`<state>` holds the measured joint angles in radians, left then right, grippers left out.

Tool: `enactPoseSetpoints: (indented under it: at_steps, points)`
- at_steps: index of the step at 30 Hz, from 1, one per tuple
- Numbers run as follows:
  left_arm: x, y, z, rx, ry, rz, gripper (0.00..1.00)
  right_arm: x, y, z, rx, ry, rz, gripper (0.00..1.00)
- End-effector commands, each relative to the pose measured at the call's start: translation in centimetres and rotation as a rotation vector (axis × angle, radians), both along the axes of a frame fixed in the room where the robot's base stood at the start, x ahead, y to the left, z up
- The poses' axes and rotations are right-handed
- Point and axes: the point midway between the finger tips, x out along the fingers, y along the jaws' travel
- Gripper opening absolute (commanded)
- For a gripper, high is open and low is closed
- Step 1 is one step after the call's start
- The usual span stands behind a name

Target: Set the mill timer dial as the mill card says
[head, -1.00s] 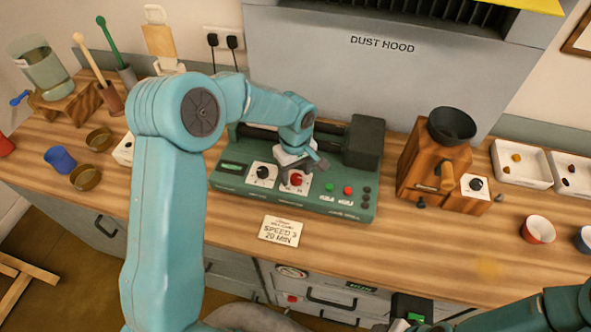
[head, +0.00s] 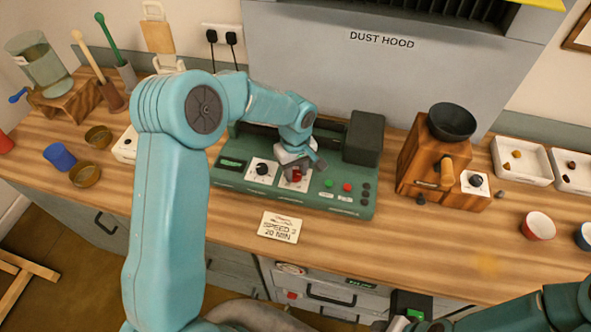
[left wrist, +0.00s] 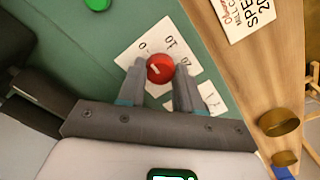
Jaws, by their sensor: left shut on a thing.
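The red timer dial (head: 297,175) sits on a white scale plate on the green mill's front panel. My left gripper (left wrist: 160,76) is shut on this dial, one finger on each side; the dial also shows in the left wrist view (left wrist: 160,67). Around it the plate shows 0, 10 and 20. A short white mark shows on the dial, but I cannot tell its exact setting. The mill card (head: 281,227), reading "SPEED 3" and "20 MIN", lies on the wooden counter before the mill. The right gripper's fingers are out of view.
A black speed dial (head: 262,169) is left of the timer dial. Green (head: 329,183) and red (head: 347,187) buttons are to its right. A wooden grinder (head: 440,170) stands further right. Cups and bowls are at both sides. The counter in front is mostly clear.

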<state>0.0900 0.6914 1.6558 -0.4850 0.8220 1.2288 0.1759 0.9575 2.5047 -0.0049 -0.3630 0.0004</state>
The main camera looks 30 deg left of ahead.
Motion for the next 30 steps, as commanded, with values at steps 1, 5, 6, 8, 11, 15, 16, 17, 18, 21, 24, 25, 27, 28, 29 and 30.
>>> enactPoseSetpoints:
  at_steps: [1, 5, 6, 8, 11, 15, 16, 17, 18, 21, 24, 25, 27, 28, 29, 30]
  points:
    - [-0.1, -0.1, -0.3, -0.001, 0.002, -0.024, 0.04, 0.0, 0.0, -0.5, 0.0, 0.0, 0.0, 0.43]
    - [0.0, -0.1, -0.3, -0.001, 0.001, -0.112, 0.04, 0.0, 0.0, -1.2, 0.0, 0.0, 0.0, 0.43]
    - [0.0, -0.1, -0.4, -0.001, 0.001, -0.145, 0.04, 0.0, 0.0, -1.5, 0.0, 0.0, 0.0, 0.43]
    - [0.0, -0.1, -0.4, 0.0, 0.001, -0.197, 0.04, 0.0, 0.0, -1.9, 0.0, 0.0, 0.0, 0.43]
    - [0.0, -0.1, -0.4, 0.0, 0.001, -0.291, 0.04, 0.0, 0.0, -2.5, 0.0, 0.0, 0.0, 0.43]
    - [-0.1, -0.1, -0.3, -0.001, 0.002, -0.424, 0.04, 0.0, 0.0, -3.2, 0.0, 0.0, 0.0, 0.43]
    - [-0.1, -0.1, -0.3, -0.001, 0.002, -0.453, 0.04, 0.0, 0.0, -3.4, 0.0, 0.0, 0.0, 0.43]
    - [-0.1, -0.1, -0.3, -0.002, 0.002, -0.482, 0.04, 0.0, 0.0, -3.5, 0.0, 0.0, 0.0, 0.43]
    - [-0.1, -0.1, -0.3, -0.002, 0.002, -0.519, 0.04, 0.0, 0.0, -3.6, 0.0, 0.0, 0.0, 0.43]
    - [-0.1, -0.1, -0.3, -0.002, 0.002, -0.615, 0.04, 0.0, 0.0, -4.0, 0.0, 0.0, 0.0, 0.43]
    - [-0.1, -0.1, -0.3, -0.001, 0.002, -0.71, 0.04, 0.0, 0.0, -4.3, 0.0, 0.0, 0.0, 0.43]
    - [-0.1, -0.1, -0.3, -0.001, 0.002, -0.738, 0.04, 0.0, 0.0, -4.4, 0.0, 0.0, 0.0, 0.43]
    - [-0.1, -0.1, -0.2, -0.001, 0.003, -0.805, 0.04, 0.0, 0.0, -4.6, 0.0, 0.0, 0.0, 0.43]
    - [-0.1, -0.1, -0.2, -0.002, 0.004, -0.834, 0.04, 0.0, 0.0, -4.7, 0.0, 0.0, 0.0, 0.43]
    - [-0.1, -0.1, -0.2, -0.002, 0.004, -0.862, 0.04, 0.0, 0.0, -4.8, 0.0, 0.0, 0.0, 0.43]
    - [-0.1, -0.1, -0.2, -0.002, 0.004, -0.901, 0.04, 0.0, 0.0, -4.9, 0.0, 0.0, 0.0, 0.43]
